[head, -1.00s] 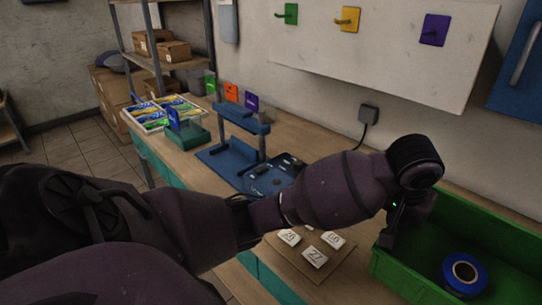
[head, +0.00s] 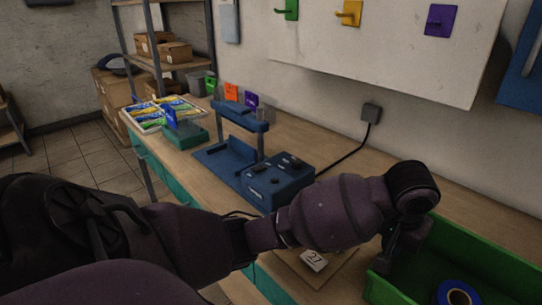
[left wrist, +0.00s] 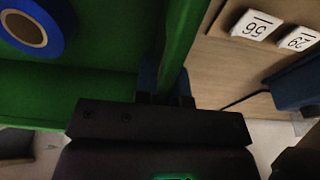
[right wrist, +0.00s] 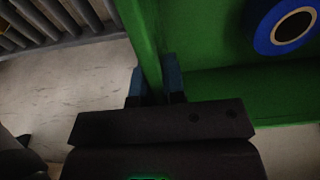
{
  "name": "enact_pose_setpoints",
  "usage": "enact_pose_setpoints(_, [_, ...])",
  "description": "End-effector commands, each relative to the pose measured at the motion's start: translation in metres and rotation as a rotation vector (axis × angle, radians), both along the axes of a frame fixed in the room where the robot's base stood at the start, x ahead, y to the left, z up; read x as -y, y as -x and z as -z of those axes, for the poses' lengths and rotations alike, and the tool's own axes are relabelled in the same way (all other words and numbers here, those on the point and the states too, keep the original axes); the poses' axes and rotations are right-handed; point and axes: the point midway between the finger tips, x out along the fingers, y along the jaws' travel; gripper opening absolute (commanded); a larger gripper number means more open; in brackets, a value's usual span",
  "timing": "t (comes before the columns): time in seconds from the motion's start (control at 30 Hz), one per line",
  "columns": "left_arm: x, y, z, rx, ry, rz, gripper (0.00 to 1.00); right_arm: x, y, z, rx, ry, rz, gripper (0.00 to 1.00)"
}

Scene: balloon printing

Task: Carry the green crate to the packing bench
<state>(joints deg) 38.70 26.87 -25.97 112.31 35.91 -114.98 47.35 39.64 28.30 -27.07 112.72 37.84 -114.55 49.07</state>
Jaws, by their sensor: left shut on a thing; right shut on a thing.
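The green crate (head: 480,262) is at the lower right of the head view, partly cut off, with a blue roll (head: 458,296) inside. My left gripper (head: 393,262) is at its left end; in the left wrist view the fingers (left wrist: 166,88) are shut on the crate's wall (left wrist: 178,45). In the right wrist view my right gripper (right wrist: 154,85) is shut on another part of the crate's wall (right wrist: 143,40). My right arm does not show in the head view. I cannot tell whether the crate touches the bench, or which surface is the packing bench.
A wooden workbench (head: 330,155) runs along the wall. It bears a blue stand and box (head: 277,187), number tiles (head: 314,260) on a board, and trays of colourful packets (head: 160,113). A shelf (head: 160,60) stands at the back left. Tiled floor (head: 75,155) is clear at left.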

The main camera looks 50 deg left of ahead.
Motion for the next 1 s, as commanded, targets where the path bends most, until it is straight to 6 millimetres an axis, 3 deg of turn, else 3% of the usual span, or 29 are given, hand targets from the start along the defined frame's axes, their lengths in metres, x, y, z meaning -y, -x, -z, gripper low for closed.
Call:
enact_pose_setpoints(0.07, [0.0,0.0,0.007,-0.007,0.0,0.0,0.0,0.0,0.0,0.007,-0.007,0.0,0.0,0.0])
enact_pose_setpoints(0.1, [0.0,0.0,0.004,-0.004,0.0,0.0,0.17,0.0,0.0,0.004,-0.004,0.0,0.0,0.17])
enact_pose_setpoints(0.23, [0.0,0.0,0.003,-0.003,0.0,0.0,0.36,0.0,0.0,0.003,-0.003,0.0,0.0,0.36])
enact_pose_setpoints(0.67, [0.0,0.001,-0.005,0.001,0.0,0.002,0.36,0.0,0.0,0.003,-0.003,0.0,0.0,0.36])
enact_pose_setpoints(1.0, [-0.001,0.011,-0.058,0.005,-0.004,0.002,0.36,0.0,0.0,0.003,-0.003,0.0,0.0,0.36])
